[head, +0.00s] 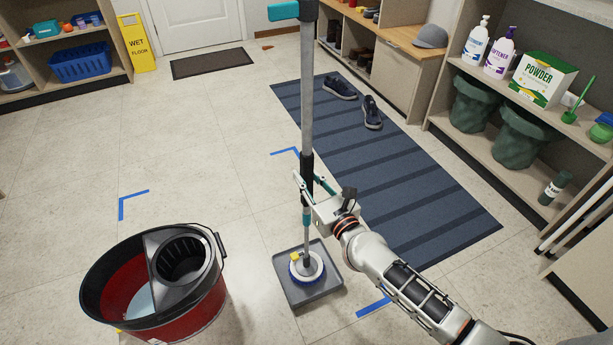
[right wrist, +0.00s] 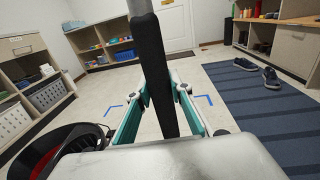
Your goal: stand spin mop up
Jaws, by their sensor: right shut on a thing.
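The spin mop (head: 307,95) stands upright in the head view, with a grey pole, a black grip section and a teal part at the top. Its round blue-edged head (head: 307,267) is over a grey square tray (head: 291,290) on the floor; whether it rests on the tray is hard to tell. My right gripper (head: 308,190) is shut on the pole's black grip section. In the right wrist view the black grip (right wrist: 156,75) runs between the teal fingers. My left gripper is not in view.
A red and black bucket (head: 205,310) with a wringer basket stands left of the tray. A striped blue rug (head: 420,200) with shoes (head: 372,112) lies to the right. Shelves line both sides. A yellow wet-floor sign (head: 137,43) stands at the back left. Blue tape marks the floor.

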